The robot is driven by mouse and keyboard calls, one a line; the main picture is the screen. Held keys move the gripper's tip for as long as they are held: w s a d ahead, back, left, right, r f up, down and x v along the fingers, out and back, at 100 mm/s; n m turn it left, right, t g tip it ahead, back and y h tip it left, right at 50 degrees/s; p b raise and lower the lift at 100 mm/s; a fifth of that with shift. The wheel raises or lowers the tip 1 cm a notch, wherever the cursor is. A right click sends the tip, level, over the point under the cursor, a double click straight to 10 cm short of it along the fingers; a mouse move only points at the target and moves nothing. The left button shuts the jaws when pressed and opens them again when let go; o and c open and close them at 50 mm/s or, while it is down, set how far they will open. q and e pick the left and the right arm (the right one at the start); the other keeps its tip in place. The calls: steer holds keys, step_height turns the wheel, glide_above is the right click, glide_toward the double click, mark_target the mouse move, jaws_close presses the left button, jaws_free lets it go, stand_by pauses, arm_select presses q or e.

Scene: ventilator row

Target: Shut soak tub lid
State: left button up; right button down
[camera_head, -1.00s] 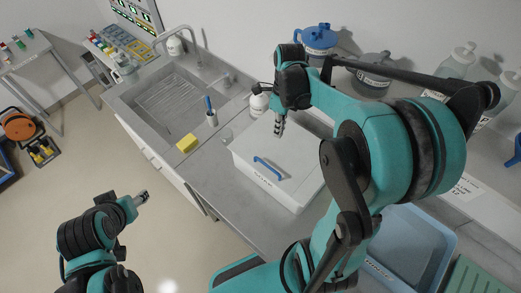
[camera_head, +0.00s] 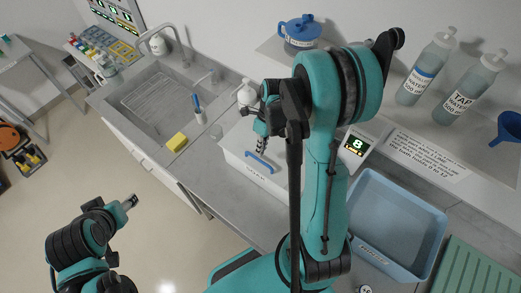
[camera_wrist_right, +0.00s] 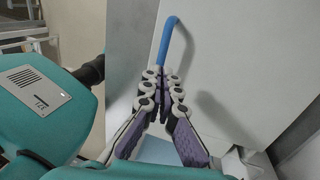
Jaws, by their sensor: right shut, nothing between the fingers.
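The soak tub (camera_head: 235,165) is a white box on the counter with a dark label on its front. Its white lid (camera_head: 233,140) looks flat on the tub, with a blue handle (camera_head: 259,163) near the front edge; my right arm hides much of it. My right gripper (camera_head: 261,140) is shut and empty just above the lid, behind the handle. In the right wrist view the shut fingertips (camera_wrist_right: 160,80) point toward the handle (camera_wrist_right: 171,38), apart from it as far as I can tell. My left gripper (camera_head: 131,201) hangs over the floor, away from the tub.
A sink (camera_head: 158,105) with a yellow sponge (camera_head: 177,141) lies left of the tub. A white bottle (camera_head: 246,95) stands close behind it. A blue tray (camera_head: 400,225) and a lit display (camera_head: 357,146) are on the right. Bottles (camera_head: 425,70) stand on the shelf.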

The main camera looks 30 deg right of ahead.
steer(key=shift+a+f, duration=0.15)
steer(key=shift+f, duration=0.25)
steer(key=shift+s+a+f+h+b, duration=0.1)
steer(key=shift+a+f+h+b, duration=0.1)
steer(key=shift+f+b, duration=0.4)
steer(key=shift+s+a+f+h+b, duration=0.1)
steer(key=shift+f+h+b, duration=0.1)
steer(key=shift+f+b, duration=0.4)
steer(key=shift+r, duration=0.15)
steer(key=shift+s+a+r, duration=0.1)
steer(key=shift+s, duration=0.05)
